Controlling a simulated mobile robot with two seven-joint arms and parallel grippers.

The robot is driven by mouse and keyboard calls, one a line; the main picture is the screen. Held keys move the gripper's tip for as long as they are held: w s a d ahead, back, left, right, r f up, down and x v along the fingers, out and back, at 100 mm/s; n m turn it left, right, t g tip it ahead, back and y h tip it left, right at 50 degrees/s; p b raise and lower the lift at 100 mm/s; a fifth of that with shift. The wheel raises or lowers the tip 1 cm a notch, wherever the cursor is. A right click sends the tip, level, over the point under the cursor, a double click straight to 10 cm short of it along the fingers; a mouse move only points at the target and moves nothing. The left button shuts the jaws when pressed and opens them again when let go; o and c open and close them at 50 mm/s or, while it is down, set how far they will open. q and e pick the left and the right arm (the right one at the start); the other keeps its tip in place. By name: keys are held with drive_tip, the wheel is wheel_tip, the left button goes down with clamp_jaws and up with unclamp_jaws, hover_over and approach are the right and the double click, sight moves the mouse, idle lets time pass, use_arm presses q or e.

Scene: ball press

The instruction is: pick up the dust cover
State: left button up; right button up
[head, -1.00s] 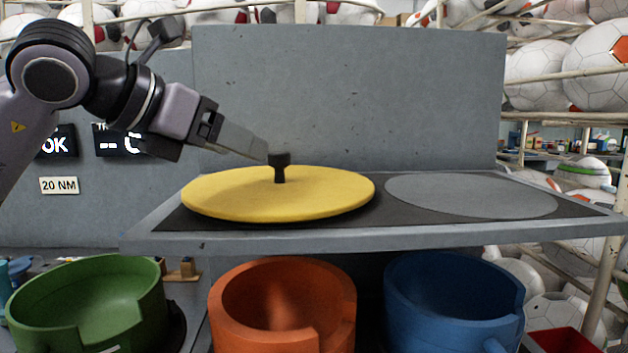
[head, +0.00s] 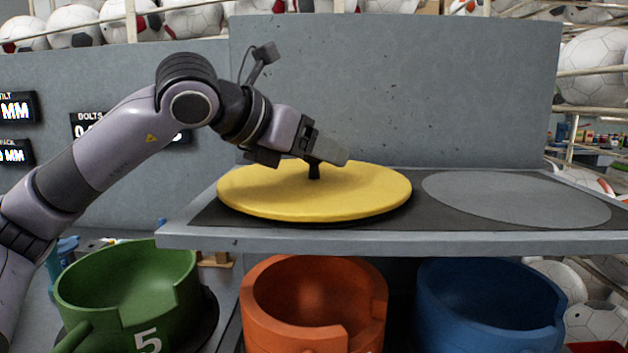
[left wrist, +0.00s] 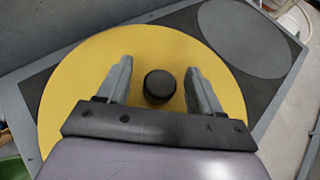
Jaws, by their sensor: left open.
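The dust cover (head: 270,195) is a yellow disc with a black knob (head: 314,172) at its middle. It lies on the dark mat of a grey shelf. My left gripper (head: 335,158) reaches in from the left, over the disc at the knob. In the left wrist view the open fingers (left wrist: 158,85) stand on either side of the knob (left wrist: 159,86), with gaps on both sides. The yellow disc (left wrist: 75,85) spreads out beneath them. In the head view the fingers hide the top of the knob. My right gripper is not in view.
A bare grey round spot (head: 515,200) lies right of the cover on the grey shelf (head: 400,243). A grey panel (head: 400,90) rises behind. Below stand green (head: 125,285), orange (head: 310,300) and blue (head: 490,300) containers. Racks of balls (head: 595,65) stand behind and at the right.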

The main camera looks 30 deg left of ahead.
use_arm(q)
drive_tip(key=c, duration=1.1)
clamp_jaws()
drive_tip(key=shift+r, duration=0.15)
